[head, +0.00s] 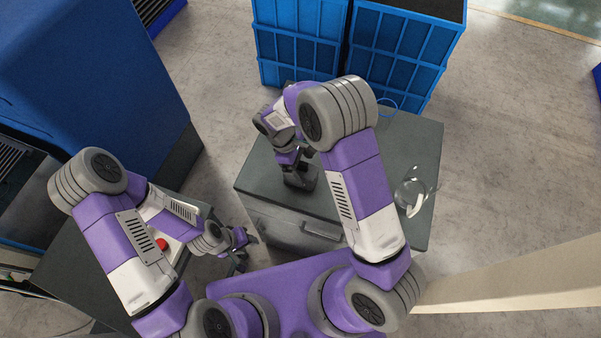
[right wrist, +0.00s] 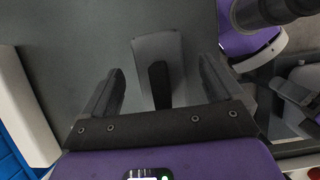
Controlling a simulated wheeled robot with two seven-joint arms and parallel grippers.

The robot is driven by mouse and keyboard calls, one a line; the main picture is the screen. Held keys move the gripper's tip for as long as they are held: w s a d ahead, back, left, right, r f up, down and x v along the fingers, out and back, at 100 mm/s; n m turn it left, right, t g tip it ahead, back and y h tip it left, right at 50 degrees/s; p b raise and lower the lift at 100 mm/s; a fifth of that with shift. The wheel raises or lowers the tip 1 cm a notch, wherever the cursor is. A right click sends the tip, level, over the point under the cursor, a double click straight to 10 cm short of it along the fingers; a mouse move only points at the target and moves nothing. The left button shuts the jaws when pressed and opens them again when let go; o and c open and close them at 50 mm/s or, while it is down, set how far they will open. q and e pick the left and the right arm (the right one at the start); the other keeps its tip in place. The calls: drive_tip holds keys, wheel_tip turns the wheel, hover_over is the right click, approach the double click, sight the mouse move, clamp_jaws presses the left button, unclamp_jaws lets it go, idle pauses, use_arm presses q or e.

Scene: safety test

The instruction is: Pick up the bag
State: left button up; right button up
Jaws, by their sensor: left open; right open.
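Nothing in view is clearly a bag. A clear, crumpled-looking item (head: 414,192) lies on the right part of the grey cabinet top (head: 262,178); I cannot tell whether it is the bag. My right gripper (right wrist: 160,70) is open over the cabinet top. A small grey object with a black middle (right wrist: 171,44) sits between and beyond its fingers, with no visible grip on it. In the head view my right arm hides part of this spot. My left gripper (head: 243,246) is open and empty, low at the left of the cabinet.
Blue crates (head: 300,45) stand behind the cabinet. A thin blue loop (head: 387,104) is at its back edge. A red button (head: 162,244) is on a box beneath my left arm. A large blue machine (head: 90,70) stands at the left.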

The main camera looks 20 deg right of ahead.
drive_tip(key=shift+s+d+f, duration=0.2)
drive_tip(key=shift+f, duration=0.45)
drive_tip(key=shift+r, duration=0.15)
drive_tip(key=c, duration=1.5)
